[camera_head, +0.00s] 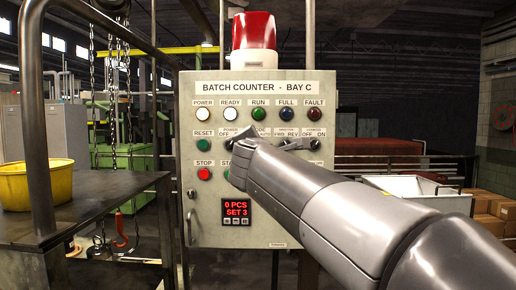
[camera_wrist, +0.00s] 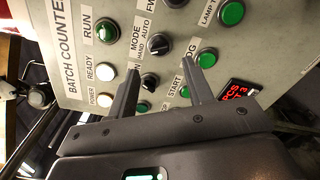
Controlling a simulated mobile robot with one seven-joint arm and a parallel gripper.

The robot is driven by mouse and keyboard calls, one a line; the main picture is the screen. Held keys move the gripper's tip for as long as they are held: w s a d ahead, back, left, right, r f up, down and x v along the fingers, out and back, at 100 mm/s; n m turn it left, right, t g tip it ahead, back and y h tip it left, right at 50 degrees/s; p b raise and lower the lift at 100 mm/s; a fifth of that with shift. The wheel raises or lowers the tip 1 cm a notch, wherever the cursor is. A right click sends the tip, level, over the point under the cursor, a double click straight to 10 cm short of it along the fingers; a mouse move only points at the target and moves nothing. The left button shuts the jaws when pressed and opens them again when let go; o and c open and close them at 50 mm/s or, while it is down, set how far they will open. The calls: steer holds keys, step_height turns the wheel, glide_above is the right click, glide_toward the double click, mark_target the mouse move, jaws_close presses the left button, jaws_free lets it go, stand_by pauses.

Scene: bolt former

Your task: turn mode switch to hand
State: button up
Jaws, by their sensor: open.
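The mode switch (camera_wrist: 157,46) is a black rotary knob beside its MODE label, with HAND and AUTO marks, in the wrist view. I cannot clearly tell which mark its pointer faces. My gripper (camera_wrist: 160,64) is open, with one finger on each side of the space just below the knob in that picture. The fingers look empty, and I cannot tell whether a tip touches the panel. In the head view my gripper (camera_head: 250,148) covers the mode knob and part of its label on the batch counter panel (camera_head: 225,112).
Another black knob (camera_wrist: 148,84) sits close behind the left finger. The stop button (camera_head: 204,174) and reset button (camera_head: 201,146) are to the left. The counter display (camera_head: 236,211) is below. A dark table (camera_head: 100,190) with a yellow tub (camera_head: 35,186) stands left.

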steer(key=s, duration=0.4)
steer(key=shift+s, duration=0.4)
steer(key=s+d+f+m+g+h, duration=0.1)
steer(key=s+d+f+m+g, duration=0.1)
steer(key=s+d+f+m, duration=0.3)
steer(key=s+d+f+m+g+h, duration=0.1)
steer(key=s+d+f+m+g, duration=0.1)
steer(key=d+f+m, duration=0.4)
steer(key=s+d+f+m+g+h, duration=0.2)
steer(key=s+d+f+g, duration=0.15)
steer(key=f, duration=0.45)
steer(key=s+d+f+m+g+y, duration=0.2)
steer(key=s+f+m+g+y, duration=0.2)
steer(key=s+f+m, duration=0.7)
steer(key=s+f+g, duration=0.1)
steer(key=s+f, duration=0.4)
steer(key=f, duration=0.2)
steer(key=shift+w, duration=0.1)
